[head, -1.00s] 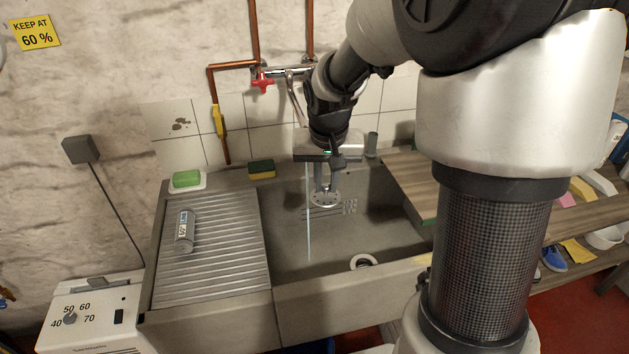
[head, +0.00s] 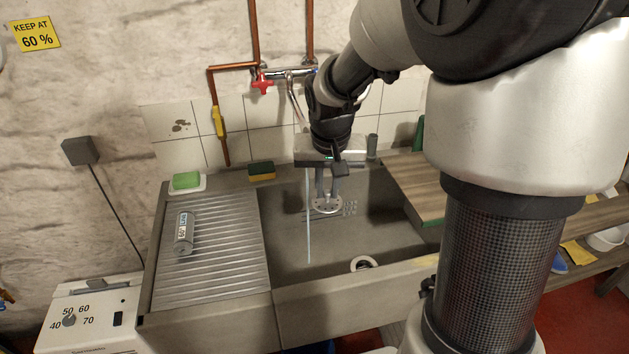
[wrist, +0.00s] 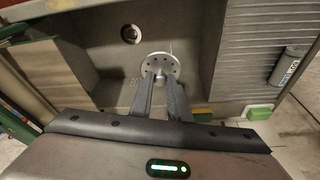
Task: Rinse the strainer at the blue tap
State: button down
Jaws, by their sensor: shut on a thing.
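The strainer (head: 327,205), a round metal disc with small holes, hangs level inside the sink (head: 290,235). It also shows in the wrist view (wrist: 160,66). My gripper (head: 328,193) points down and is shut on the strainer's upper middle; its fingers also show in the wrist view (wrist: 160,85). A thin stream of water (head: 308,225) falls just left of the strainer in the head view; I cannot tell whether it touches the disc. The red tap handle (head: 262,83) is on the wall at the left. The blue tap handle is not clearly visible near my arm.
The drain hole (head: 363,264) is at the sink's front. A ribbed drainboard (head: 225,255) with a grey cylinder (head: 183,235) lies left. Green soap (head: 187,180) and a sponge (head: 262,170) sit on the back ledge. A wooden board (head: 420,185) covers the right side.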

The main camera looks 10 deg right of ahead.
dwell(0.5)
jog(key=s+r+p, duration=0.2)
jog(key=s+r, duration=0.2)
jog(key=s, duration=0.1)
dwell(0.4)
jog(key=shift+a, duration=0.1)
